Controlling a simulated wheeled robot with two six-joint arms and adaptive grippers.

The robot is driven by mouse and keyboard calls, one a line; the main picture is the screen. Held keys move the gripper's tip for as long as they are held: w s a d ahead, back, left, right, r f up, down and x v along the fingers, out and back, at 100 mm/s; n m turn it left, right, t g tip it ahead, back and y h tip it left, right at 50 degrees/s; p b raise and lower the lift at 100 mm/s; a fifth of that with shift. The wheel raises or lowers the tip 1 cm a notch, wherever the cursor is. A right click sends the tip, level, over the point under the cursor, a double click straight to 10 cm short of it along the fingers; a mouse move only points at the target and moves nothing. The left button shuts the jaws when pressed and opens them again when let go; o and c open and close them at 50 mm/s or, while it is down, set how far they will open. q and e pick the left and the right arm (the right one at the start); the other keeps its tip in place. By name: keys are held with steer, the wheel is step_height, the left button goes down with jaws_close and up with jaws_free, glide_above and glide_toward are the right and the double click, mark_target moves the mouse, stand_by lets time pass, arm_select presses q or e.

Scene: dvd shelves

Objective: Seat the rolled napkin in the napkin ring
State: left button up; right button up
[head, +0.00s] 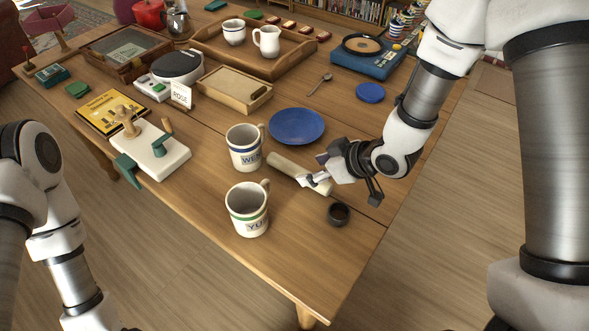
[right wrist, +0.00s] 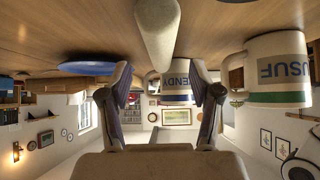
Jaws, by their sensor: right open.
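Two lettered mugs, one with a blue band (head: 244,154) and one with a green band (head: 246,219), stand left of the napkin. A blue plate (head: 296,133) lies behind it. The table's right front edge is close to the ring. Bare wood lies in front of the napkin.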

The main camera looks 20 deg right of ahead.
mark_target(303, 171)
steer(key=x, duration=0.5)
steer(key=shift+w+a, duration=0.1)
steer(key=shift+c, duration=0.6)
jaws_close()
